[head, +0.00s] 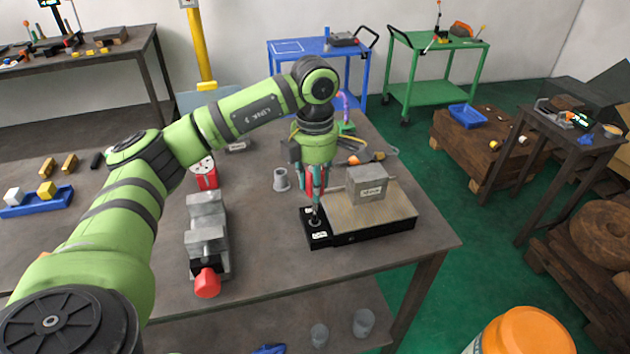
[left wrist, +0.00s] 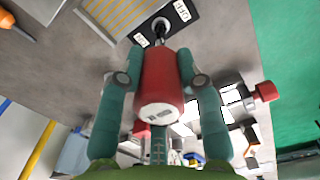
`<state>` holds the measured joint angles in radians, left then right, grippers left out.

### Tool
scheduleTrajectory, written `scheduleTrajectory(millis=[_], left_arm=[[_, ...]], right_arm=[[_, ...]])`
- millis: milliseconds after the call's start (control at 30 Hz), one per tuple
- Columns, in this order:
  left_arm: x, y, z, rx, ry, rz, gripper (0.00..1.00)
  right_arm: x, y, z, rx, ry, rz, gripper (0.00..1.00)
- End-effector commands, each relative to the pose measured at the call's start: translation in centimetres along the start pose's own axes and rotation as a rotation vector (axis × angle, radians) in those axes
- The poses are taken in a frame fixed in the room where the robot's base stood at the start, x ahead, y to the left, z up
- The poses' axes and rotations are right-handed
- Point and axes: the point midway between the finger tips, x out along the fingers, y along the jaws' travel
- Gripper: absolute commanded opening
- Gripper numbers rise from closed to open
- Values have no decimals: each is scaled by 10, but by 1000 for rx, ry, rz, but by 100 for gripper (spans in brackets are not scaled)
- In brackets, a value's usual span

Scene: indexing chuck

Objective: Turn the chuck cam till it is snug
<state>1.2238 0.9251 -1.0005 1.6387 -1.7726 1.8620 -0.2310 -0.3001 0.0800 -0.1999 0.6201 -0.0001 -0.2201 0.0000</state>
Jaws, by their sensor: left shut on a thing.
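The chuck (head: 392,207) is a flat plate with a black end block (head: 318,238) at its left front; a grey labelled workpiece (head: 367,186) stands on its plate. The end block has white labels and a round cam socket, which also shows in the left wrist view (left wrist: 160,22). My left gripper (head: 315,188) points down over the end block. It is shut on the red handle (left wrist: 158,85) of a key, one teal finger on each side. The key's dark shaft reaches down to the cam and appears to sit in its socket; the exact depth is hidden.
A grey vise (head: 206,235) with a red knob stands left of the chuck. A grey cup (head: 281,179), a red dial gauge (head: 205,173) and an orange-handled tool (head: 362,158) lie behind. A blue tray (head: 38,203) is far left. Bare tabletop lies in front of the chuck.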

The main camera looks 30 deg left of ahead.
Motion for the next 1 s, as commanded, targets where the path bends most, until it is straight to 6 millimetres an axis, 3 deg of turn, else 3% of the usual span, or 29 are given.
scheduleTrajectory(millis=[200, 533, 800, 1000], left_arm=[[0, 0, 0, 220, -2, 1, 0], [0, 0, 0, 255, -2, 0, 0], [0, 0, 0, 515, -4, -1, 0], [-1, 0, 0, 547, -4, -1, 0]], right_arm=[[5, 0, 0, 0, 0, 0, 40], [5, 0, 0, 0, 0, 0, 40], [9, 0, 1, 0, 0, 0, 40], [9, 0, 1, 0, 0, 0, 40]])
